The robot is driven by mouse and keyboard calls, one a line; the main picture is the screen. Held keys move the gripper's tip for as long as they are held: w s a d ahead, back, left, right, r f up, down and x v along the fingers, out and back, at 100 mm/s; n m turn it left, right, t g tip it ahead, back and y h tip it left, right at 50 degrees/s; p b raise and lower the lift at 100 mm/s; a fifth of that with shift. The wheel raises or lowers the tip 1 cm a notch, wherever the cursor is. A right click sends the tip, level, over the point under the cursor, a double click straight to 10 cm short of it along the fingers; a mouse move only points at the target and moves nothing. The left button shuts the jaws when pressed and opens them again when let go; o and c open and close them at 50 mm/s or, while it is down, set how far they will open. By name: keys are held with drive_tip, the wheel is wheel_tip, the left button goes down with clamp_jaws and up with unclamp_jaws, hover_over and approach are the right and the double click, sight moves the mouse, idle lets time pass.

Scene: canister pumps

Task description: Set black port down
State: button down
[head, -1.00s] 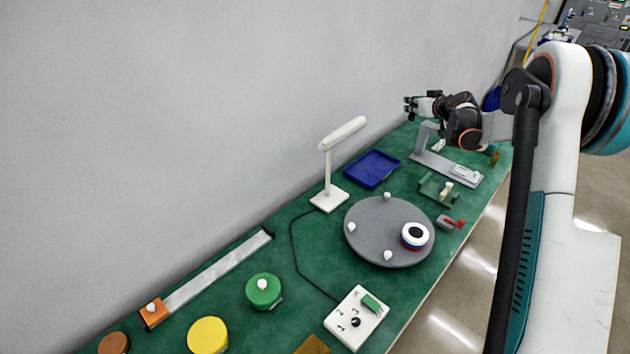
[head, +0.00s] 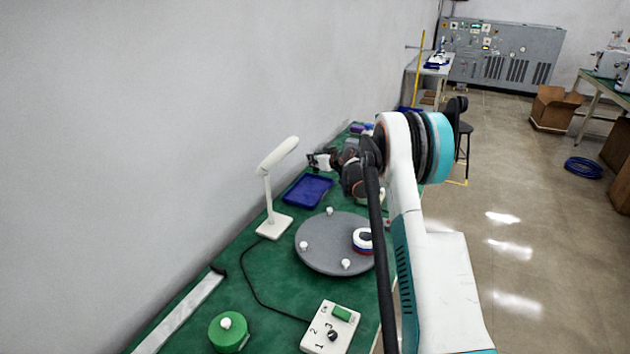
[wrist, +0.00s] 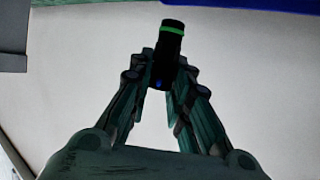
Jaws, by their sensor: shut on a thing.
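The black port (wrist: 169,50) is a short black cylinder with a green ring near its far end and a small blue mark near its base. It shows in the wrist view, pinched between the fingertips of my gripper (wrist: 162,76). In the head view my gripper (head: 314,160) is small and reaches left over the far part of the bench, just beyond the blue tray (head: 306,190). The port is too small to make out there. In the wrist view the port points toward a pale surface, and I cannot tell its distance to anything below.
A white lamp (head: 268,190) stands left of the tray. The wall runs along the left.

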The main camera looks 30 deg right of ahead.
sight(316, 173)
drive_tip(key=shift+f+b, duration=1)
drive_tip(key=shift+f, duration=2.1)
drive_tip(key=shift+f, duration=0.1)
drive_tip(key=c, duration=1.5)
unclamp_jaws()
drive_tip(key=shift+s+r, duration=0.2)
drive_tip(key=shift+s, duration=0.05)
drive_tip(key=p+v, duration=0.3)
drive_tip(key=v, duration=0.8)
drive_tip(key=shift+s+p, duration=0.3)
drive_tip(key=shift+p, duration=0.05)
drive_tip(key=shift+r, duration=0.1)
